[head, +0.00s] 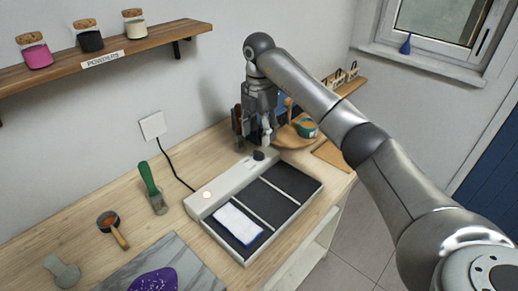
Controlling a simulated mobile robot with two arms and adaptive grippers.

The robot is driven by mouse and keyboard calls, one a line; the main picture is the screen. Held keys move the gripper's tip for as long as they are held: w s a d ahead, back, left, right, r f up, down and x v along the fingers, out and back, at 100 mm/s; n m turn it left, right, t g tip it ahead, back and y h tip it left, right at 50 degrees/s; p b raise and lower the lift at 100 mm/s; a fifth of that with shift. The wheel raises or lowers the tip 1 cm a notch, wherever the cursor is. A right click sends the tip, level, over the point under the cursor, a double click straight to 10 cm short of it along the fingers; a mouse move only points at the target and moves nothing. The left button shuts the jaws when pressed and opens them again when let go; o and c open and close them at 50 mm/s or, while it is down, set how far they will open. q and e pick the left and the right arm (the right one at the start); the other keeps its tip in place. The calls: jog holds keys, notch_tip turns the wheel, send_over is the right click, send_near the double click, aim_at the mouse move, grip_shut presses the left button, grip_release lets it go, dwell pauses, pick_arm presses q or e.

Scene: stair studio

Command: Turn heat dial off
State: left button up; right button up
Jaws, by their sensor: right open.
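The heat dial (259,155) is a small black knob on the light grey control strip at the back of a heating unit (230,179). The unit has dark panels, and a white sheet with a blue edge lies on the front one. My right gripper (267,138) is open and points down just above and behind the dial. Part of it overlaps the items behind it. Whether its fingers touch the dial cannot be told. My left gripper is not in view.
A green-handled brush (152,188) and a small strainer (112,229) lie left of the unit. A round wooden stand (290,138) holds a teal pot (306,127) close behind the gripper. A shelf (100,59) with jars hangs above. A cord runs to a wall socket (152,125).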

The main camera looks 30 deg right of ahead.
aim_at(259, 151)
notch_tip(259, 151, down, 7)
jog(key=shift+w+r+p, duration=0.1)
jog(key=shift+p, duration=0.45)
jog(key=c, duration=1)
